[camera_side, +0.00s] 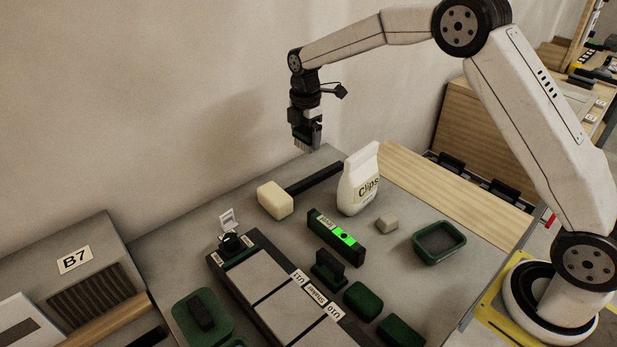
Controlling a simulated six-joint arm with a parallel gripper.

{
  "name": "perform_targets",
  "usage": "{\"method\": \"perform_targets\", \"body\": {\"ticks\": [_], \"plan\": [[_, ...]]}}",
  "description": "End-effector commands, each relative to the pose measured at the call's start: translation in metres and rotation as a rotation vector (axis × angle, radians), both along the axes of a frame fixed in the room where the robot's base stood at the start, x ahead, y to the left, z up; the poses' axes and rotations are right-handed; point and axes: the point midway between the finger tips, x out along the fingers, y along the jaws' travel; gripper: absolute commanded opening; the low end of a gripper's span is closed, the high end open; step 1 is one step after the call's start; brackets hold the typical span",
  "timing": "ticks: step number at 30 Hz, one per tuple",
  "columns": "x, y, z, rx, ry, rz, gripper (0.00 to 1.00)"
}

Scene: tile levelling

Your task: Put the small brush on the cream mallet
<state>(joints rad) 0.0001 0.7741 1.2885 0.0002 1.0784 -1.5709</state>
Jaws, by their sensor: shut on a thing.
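The cream mallet (276,200) lies on the grey worktop near its back edge. Its block head is at the left and its dark handle runs back to the right, its far end near the white bag. My gripper (307,124) is in the air above and beyond the mallet, pointing down. It is shut on the small brush (304,144), whose pale bristles hang downward, clear of the worktop. Much of the brush's body is hidden by the jaws.
A white clips bag (359,180) stands right of the mallet. A level with a green window (337,238), a small grey block (387,224) and a green tray (439,242) lie nearer. Tiles (256,274) in a dark frame and green pads (363,300) fill the front.

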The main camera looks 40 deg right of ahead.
Motion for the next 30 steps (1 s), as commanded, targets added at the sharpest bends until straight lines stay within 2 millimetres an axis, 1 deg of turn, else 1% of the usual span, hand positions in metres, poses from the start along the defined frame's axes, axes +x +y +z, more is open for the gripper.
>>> {"method": "perform_targets", "body": {"ticks": [9,12,15,22,30], "plan": [[-0.001,0.001,-0.042,0.000,0.002,0.000,0.05],[0.000,0.001,-0.053,0.000,0.002,0.000,0.05],[0.000,0.001,-0.057,0.000,-0.001,0.000,0.05],[0.000,0.001,-0.061,0.000,0.000,0.000,0.05],[0.000,0.001,-0.088,0.000,0.002,0.000,0.05]]}}
